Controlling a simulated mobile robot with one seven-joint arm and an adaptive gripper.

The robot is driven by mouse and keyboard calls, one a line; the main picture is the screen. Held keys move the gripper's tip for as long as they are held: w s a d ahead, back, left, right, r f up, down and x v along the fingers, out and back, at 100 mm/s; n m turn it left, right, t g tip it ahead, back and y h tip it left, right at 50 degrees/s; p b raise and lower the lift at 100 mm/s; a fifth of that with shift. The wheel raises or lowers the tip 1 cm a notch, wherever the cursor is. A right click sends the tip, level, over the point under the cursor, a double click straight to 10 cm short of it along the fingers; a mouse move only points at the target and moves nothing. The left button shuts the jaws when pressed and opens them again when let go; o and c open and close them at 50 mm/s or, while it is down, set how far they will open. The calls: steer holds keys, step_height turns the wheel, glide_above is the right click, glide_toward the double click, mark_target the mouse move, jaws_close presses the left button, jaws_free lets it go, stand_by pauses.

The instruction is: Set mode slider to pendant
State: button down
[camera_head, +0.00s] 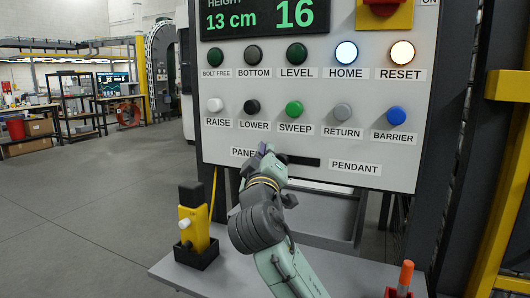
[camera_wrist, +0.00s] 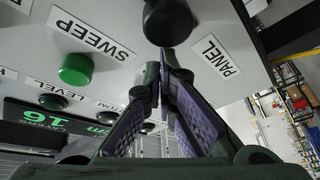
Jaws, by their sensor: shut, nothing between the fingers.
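The mode slider is a dark horizontal slot (camera_head: 305,162) low on the light grey control panel. The label PANEL (camera_head: 243,153) is at its left end and PENDANT (camera_head: 355,167) at its right. Its black knob (camera_wrist: 168,20) shows at the top of the wrist view, near the PANEL label (camera_wrist: 216,57); my gripper mostly hides it in the head view. My gripper (camera_head: 265,149) is at the slot's left end. In the wrist view its fingers (camera_wrist: 165,68) are shut and empty, with their tips just beside the knob. I cannot tell whether they touch it.
Above the slot are several buttons, including the green SWEEP button (camera_head: 294,109), black LOWER (camera_head: 251,106) and blue BARRIER (camera_head: 396,116). A yellow pendant (camera_head: 194,222) stands on the shelf (camera_head: 325,268) below. An orange-topped marker (camera_head: 406,273) is at the shelf's right.

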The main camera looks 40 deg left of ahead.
mark_target(291, 154)
steer(key=shift+d, duration=0.1)
steer(key=d, duration=0.2)
steer(key=w+d, duration=0.1)
steer(key=d, duration=0.2)
steer(key=shift+w+d, duration=0.1)
steer(key=shift+w, duration=0.05)
